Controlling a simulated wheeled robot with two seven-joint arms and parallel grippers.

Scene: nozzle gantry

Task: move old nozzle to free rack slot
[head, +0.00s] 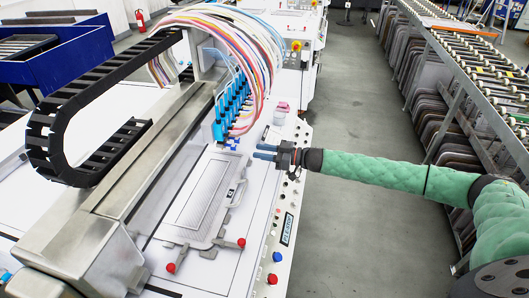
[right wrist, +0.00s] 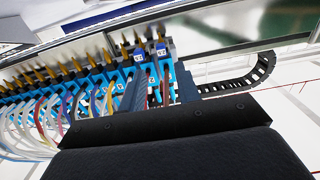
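A row of blue nozzle units (head: 232,105) hangs on the gantry, with coloured hoses running up from it. In the right wrist view the row of blue units (right wrist: 95,82) has brass-coloured tips. Two blue pieces with white labels, one (right wrist: 139,55) left of the other (right wrist: 162,50), stand out from it. I cannot tell which nozzle is the old one, nor make out a free rack slot. My right gripper (head: 264,151) is open, below and right of the row in the head view. Its fingers (right wrist: 160,78) are apart with nothing visibly held. My left gripper is not in view.
A flat framed screen (head: 205,190) lies on the white machine bed, with red-knobbed clamps near its front. A pink-topped container (head: 281,109) stands beside the nozzle row. A black cable chain (head: 85,100) curves at left. A roller conveyor (head: 480,60) stands at right beyond clear floor.

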